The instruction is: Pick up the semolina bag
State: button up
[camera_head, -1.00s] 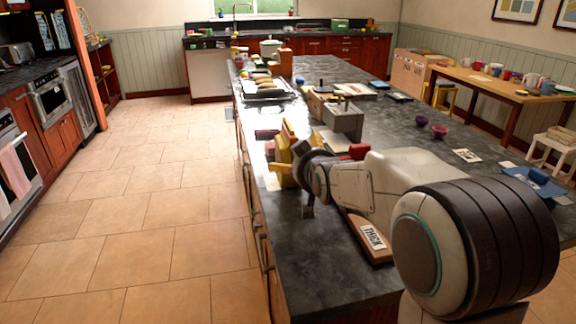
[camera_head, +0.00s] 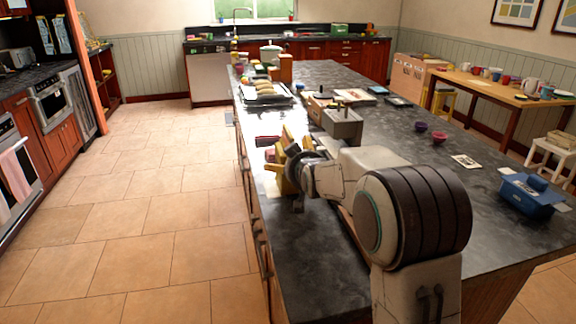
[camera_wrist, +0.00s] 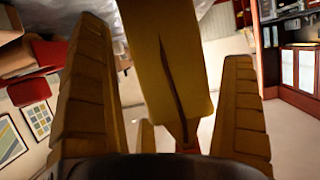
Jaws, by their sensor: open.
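My gripper (camera_head: 282,168) is over the left edge of the dark island counter, with its yellow-tan fingers seen partly behind my arm. In the wrist view my gripper (camera_wrist: 165,60) has its two ridged fingers wide apart. I cannot make out the bag for certain in the head view either.
The island counter (camera_head: 390,150) holds a grey box (camera_head: 342,124), a tray of food (camera_head: 264,95), two small bowls (camera_head: 438,137) and a blue container (camera_head: 530,194) at right. A red item (camera_head: 266,140) lies by the gripper. The tiled floor at left is clear.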

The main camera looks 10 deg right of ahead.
jog(key=shift+c, duration=0.5)
jog(key=c, duration=0.9)
jog(key=shift+r, duration=0.2)
jog(key=shift+c, duration=0.8)
